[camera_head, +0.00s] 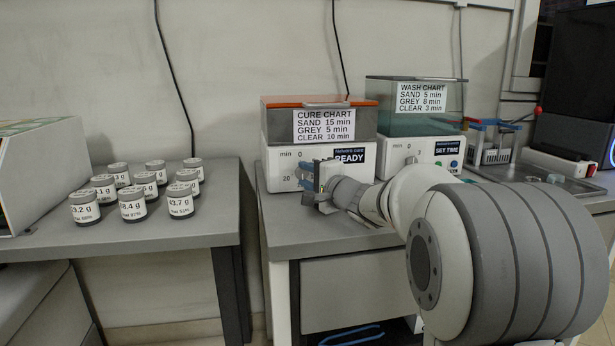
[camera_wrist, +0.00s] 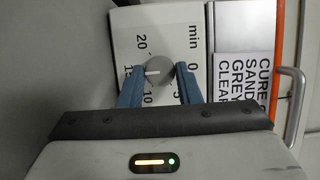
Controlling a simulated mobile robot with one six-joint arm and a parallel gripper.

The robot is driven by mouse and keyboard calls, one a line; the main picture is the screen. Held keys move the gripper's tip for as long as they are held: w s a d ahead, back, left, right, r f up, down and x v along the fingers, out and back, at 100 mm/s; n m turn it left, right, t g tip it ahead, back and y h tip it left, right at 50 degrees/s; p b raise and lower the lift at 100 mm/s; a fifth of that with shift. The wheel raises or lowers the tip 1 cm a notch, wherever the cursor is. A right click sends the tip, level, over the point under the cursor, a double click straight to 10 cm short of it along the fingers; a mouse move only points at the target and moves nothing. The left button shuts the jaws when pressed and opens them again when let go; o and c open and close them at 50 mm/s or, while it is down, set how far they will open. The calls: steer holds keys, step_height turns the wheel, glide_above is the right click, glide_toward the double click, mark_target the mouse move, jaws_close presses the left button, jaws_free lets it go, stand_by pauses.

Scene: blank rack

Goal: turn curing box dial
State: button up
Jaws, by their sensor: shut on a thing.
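The curing box (camera_head: 279,160) stands on the bench, with a white base, an orange-rimmed lid, a CURE CHART label and a display reading READY. In the wrist view its grey round dial (camera_wrist: 159,74) sits on the white panel with printed minute marks. The dial's white line points to the picture's left, toward the 15 mark. My gripper (camera_wrist: 160,78) has its two blue fingers on either side of the dial and is shut on it. In the head view my gripper (camera_head: 312,176) is at the box's front and hides the dial.
A wash box (camera_head: 392,155) with a WASH CHART label and its own dial stands just right. Several labelled jars (camera_head: 132,204) stand on the left bench (camera_head: 190,228). A gap separates the two benches. A metal tray (camera_head: 545,175) lies further right.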

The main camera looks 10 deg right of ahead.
steer(key=shift+f, duration=0.25)
steer(key=o, duration=1)
steer(key=shift+r, duration=0.2)
steer(key=shift+c, duration=0.2)
steer(key=p+v, duration=0.1)
steer(key=v, duration=0.7)
steer(key=shift+p, duration=0.35)
steer(key=shift+w+a, duration=0.1)
